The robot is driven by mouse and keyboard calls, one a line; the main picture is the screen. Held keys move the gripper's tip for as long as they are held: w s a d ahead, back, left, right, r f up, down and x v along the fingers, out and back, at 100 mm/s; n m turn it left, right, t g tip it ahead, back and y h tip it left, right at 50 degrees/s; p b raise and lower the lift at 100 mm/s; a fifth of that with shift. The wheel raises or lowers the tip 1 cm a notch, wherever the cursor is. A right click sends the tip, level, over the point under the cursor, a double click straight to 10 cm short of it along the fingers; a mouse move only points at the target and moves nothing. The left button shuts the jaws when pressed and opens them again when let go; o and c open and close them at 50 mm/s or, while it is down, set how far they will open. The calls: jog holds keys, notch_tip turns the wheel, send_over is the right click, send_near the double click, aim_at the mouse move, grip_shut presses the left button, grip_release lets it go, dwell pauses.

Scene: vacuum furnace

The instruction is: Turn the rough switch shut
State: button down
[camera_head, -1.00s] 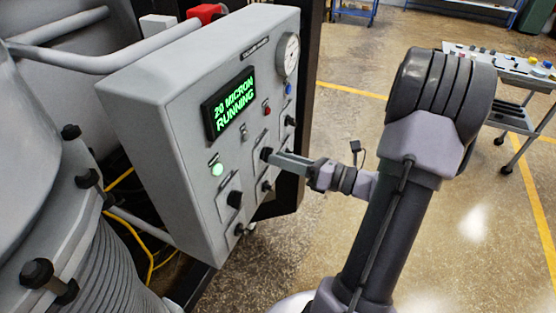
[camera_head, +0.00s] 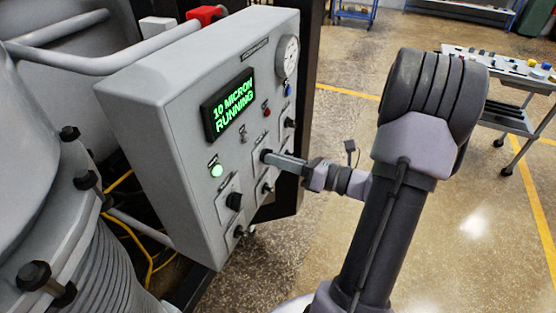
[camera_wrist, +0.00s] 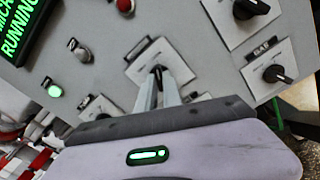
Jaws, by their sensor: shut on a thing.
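A grey control panel (camera_head: 165,100) carries several black rotary switches on pale plates. My gripper (camera_head: 268,157) is shut on the switch knob (camera_head: 264,154) in the middle of the lower panel. In the wrist view, my gripper's two fingers (camera_wrist: 160,85) reach up to this knob (camera_wrist: 157,70), one on each side, and partly cover it. The plate around it is tilted in that view. Its label is too small to read, so I cannot confirm that it is the rough switch. The green display (camera_head: 233,105) reads 10 MICRON RUNNING.
Neighbouring black knobs (camera_head: 234,201) sit close by; two more show in the wrist view (camera_wrist: 277,73). A lit green lamp (camera_head: 216,171), a toggle (camera_wrist: 80,50) and a round gauge (camera_head: 287,57) are on the panel. A cart (camera_head: 510,75) stands at right; the floor between is open.

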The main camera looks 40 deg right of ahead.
jog(key=shift+f+n+b, duration=0.1)
jog(key=shift+n+b, duration=5)
jog(key=shift+n, duration=0.6)
jog(key=c, duration=1.5)
grip_release()
